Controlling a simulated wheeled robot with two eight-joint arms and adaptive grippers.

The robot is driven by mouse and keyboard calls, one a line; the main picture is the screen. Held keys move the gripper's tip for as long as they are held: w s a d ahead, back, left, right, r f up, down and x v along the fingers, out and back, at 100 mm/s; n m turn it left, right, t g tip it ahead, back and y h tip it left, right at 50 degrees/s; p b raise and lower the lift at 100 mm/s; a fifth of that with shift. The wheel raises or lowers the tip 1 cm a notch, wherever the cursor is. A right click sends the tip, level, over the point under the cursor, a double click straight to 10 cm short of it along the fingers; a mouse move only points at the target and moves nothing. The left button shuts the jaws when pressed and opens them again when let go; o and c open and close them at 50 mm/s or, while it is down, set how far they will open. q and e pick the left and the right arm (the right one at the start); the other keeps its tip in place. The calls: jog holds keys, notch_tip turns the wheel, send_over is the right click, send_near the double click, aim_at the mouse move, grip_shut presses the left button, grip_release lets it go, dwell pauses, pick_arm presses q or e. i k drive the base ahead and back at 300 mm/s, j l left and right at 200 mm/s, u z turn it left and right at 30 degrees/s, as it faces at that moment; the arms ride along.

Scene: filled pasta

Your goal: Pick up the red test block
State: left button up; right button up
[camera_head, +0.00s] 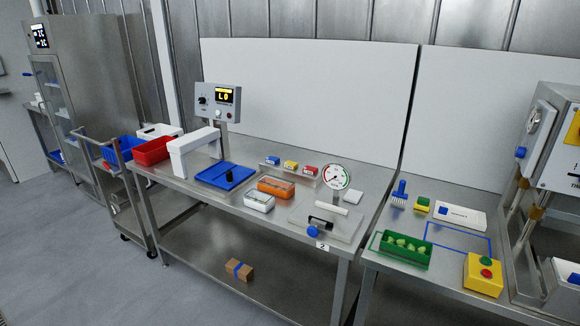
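A small red block (311,170) with a pale label sits at the right end of a low metal rack (292,173) on the steel table. A yellow block (291,165) and a blue block (273,160) sit to its left in the same rack. The round dial gauge (336,176) stands just right of the red block. Neither of my grippers is in view.
On the steel table (185,187) are a blue tray (225,175), a white arch-shaped device (180,155), an orange box (276,187) and a clear-lidded box (259,201). A green bin (401,250) and yellow button box (483,274) stand on the right table.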

aim_at(307, 169)
jog(key=i+j+z, duration=0.1)
jog(key=z, duration=0.35)
jog(key=i+j+z, duration=0.1)
jog(key=z, duration=0.4)
jog(key=j+z, duration=0.2)
jog(key=z, duration=0.25)
jog(key=i+j+z, duration=0.15)
jog(key=j+z, duration=0.15)
jog(key=j, duration=0.6)
jog(key=j+z, duration=0.25)
jog(key=j, duration=0.65)
jog(key=i, duration=0.05)
